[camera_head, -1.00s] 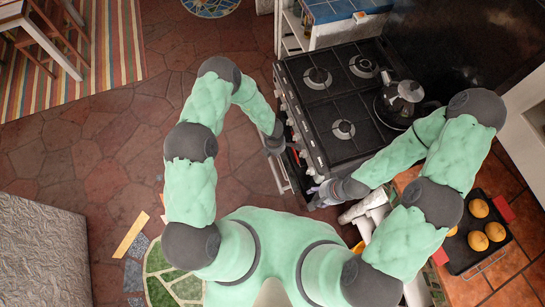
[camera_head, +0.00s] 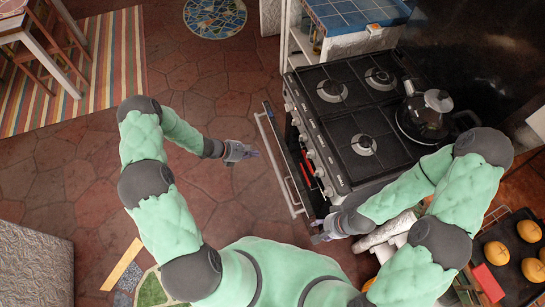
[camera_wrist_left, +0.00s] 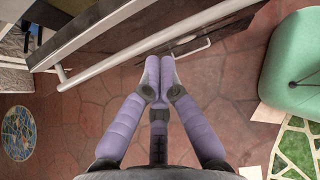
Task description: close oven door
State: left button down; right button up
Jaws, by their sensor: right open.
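The oven door (camera_head: 282,165) stands partly open on the stove's front, with its pale bar handle along the outer edge and a dark gap behind it. The stove (camera_head: 360,120) is black with several burners. My left gripper (camera_head: 252,151) is just left of the door in the head view, apart from it. In the left wrist view its purple fingers (camera_wrist_left: 159,66) meet at the tips with nothing between them, and a long pale bar (camera_wrist_left: 150,42) crosses beyond them. My right gripper (camera_head: 322,232) is open by the stove's near front corner, close to the door's near end; contact is unclear.
A kettle (camera_head: 426,113) stands on the stove. A tray (camera_head: 488,243) with several round buns is on the counter at right. A blue-tiled counter (camera_head: 350,14) adjoins the stove's far side. The floor (camera_head: 215,105) left of the door is clear.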

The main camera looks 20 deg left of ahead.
aim_at(271, 155)
pick_arm(q)
jog(key=shift+t+h, duration=0.3)
jog(key=shift+h, duration=0.2)
jog(key=b+x, duration=0.2)
jog(key=x, duration=0.2)
jog(key=b+x, duration=0.2)
jog(key=x, duration=0.3)
jog(key=shift+w+r, duration=0.1)
jog(key=shift+w, duration=0.35)
jog(key=shift+w+d+r, duration=0.2)
jog(key=shift+w+d, duration=0.15)
jog(key=shift+d, duration=0.2)
pick_arm(e)
jog(key=f, duration=0.5)
jog(key=shift+a+f, duration=0.15)
jog(key=shift+a, duration=0.05)
